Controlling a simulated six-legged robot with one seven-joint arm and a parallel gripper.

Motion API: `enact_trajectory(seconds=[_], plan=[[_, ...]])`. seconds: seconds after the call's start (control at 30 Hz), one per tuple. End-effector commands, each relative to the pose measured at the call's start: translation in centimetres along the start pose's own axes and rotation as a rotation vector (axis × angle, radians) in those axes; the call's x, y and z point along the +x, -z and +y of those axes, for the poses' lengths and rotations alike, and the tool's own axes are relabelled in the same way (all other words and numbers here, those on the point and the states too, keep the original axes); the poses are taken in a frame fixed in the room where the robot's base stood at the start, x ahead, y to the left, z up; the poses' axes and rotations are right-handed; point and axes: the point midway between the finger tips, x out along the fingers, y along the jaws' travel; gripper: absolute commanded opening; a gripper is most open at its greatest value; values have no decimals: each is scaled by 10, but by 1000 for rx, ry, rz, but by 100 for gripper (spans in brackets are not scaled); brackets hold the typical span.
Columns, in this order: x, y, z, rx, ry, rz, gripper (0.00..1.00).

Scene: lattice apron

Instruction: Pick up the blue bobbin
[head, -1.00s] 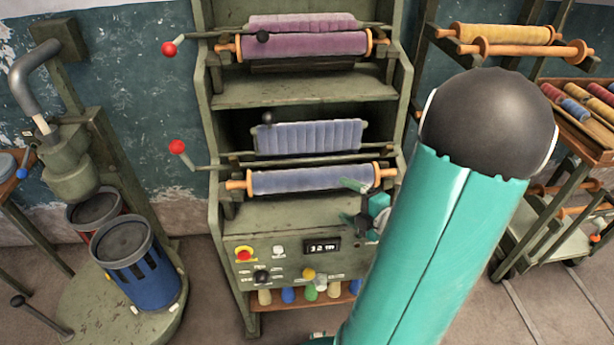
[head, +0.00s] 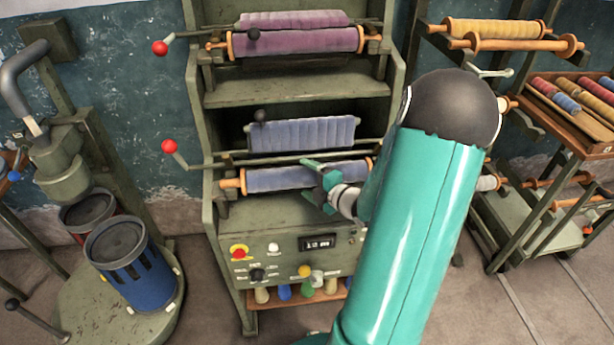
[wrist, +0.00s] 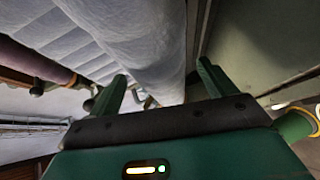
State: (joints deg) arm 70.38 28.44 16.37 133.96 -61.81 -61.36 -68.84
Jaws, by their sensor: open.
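The blue bobbin (head: 275,179), a pale blue wound roll with orange ends, lies level across the lower bay of the green machine. My gripper (head: 313,181) is open at the right part of this roll, one finger overlapping it in the head view. In the wrist view my gripper (wrist: 160,75) shows both fingers apart, with a pale blue-grey wound roll (wrist: 145,40) ahead of and partly between them. I cannot tell whether the fingers touch it. My arm hides part of the bay's right side.
A pleated blue cloth strip (head: 305,134) and a rod with a red knob (head: 169,146) sit just above the bobbin. A purple bobbin (head: 295,42) is in the upper bay. A control panel (head: 290,255) is below. A rack tray (head: 580,105) holds several small bobbins.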

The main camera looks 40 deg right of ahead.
Motion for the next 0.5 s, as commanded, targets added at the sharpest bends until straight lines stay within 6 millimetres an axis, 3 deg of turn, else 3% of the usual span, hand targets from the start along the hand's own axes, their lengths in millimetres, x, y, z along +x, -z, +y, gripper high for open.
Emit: enact_trajectory(seconds=[0.3,0.5], plan=[[8,0,0,0,1,0,83],[8,0,0,0,1,0,44]])
